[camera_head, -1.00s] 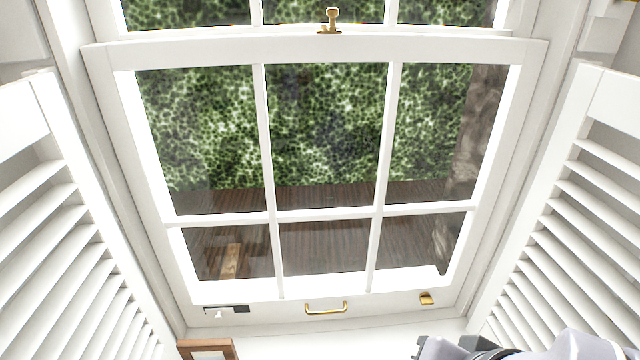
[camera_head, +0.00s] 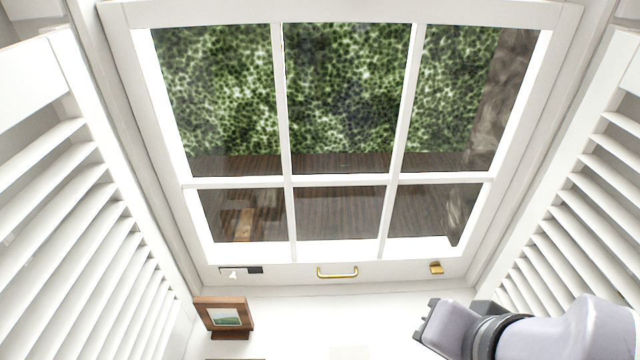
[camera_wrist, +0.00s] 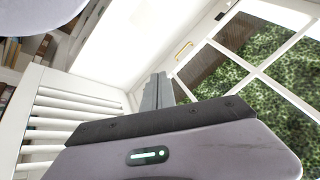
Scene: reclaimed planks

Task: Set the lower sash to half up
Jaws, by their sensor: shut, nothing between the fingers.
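The white lower sash (camera_head: 345,184) has several panes and appears fully down, with its bottom rail just above the sill. A brass pull handle (camera_head: 337,272) is fixed at the middle of that rail; it also shows in the wrist view (camera_wrist: 184,50). A small brass fitting (camera_head: 436,267) sits on the rail to the right. My gripper is shut and empty; its fingers (camera_wrist: 157,92) show in the wrist view, apart from the handle. In the head view my wrist is at the lower right, below the rail, and the fingertips are not clear there.
White louvred shutters stand open on the left (camera_head: 75,200) and right (camera_head: 590,220). A small framed picture (camera_head: 224,317) stands on the sill at the left. A dark and white mark (camera_head: 241,271) is on the rail's left. The middle of the sill is clear.

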